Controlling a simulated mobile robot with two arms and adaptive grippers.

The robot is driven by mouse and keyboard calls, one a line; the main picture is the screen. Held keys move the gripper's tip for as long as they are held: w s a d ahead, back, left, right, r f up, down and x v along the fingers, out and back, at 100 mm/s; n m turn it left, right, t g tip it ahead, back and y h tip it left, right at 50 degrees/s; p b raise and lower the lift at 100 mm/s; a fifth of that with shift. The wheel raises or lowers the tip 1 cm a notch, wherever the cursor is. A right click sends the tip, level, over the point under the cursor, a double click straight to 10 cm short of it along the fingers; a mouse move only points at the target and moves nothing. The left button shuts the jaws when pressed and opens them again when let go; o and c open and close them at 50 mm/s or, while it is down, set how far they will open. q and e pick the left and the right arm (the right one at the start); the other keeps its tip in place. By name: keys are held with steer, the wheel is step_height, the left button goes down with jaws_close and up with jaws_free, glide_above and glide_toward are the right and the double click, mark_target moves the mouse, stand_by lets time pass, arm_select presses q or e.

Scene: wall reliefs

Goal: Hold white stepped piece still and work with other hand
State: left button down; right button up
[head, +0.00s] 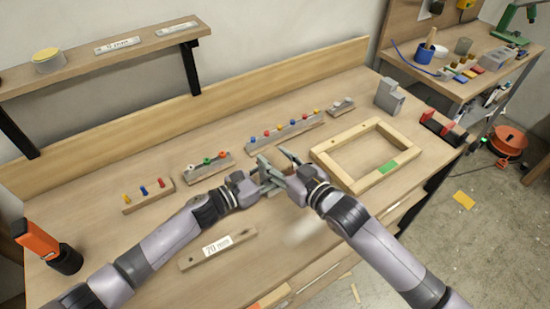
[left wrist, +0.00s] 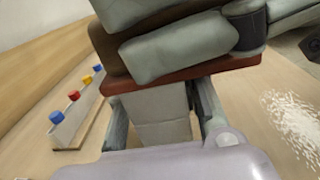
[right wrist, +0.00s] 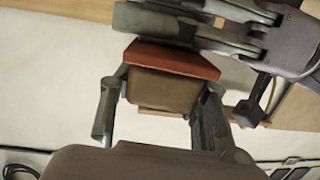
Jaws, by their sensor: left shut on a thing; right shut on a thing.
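In the left wrist view the white stepped piece (left wrist: 160,118) sits between the fingers of my left gripper (head: 266,178), which is shut on it. My right gripper (head: 292,172) is shut on a brown block with a red-brown face (right wrist: 172,88), seen between its fingers in the right wrist view. The red-brown face also shows in the left wrist view (left wrist: 185,78), right at the far end of the white piece; it looks in contact, but I cannot be sure. The two grippers meet above the bench in the head view, hiding most of both pieces.
White dust (left wrist: 295,122) lies on the bench (head: 120,250). A wooden frame (head: 335,170) is right of the grippers. Racks with coloured pegs (head: 285,130) stand behind. A labelled wooden bar (head: 218,248) lies in front. An orange-and-black tool (head: 42,243) is at far left.

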mark_target(269, 155)
steer(key=shift+x, duration=1.6)
arm_select(q)
steer(key=shift+r, duration=0.1)
arm_select(e)
steer(key=shift+r, duration=2.65)
arm_select(q)
steer(key=c, duration=1.1)
jaws_free()
steer(key=shift+o, duration=0.2)
steer(key=v, duration=1.2)
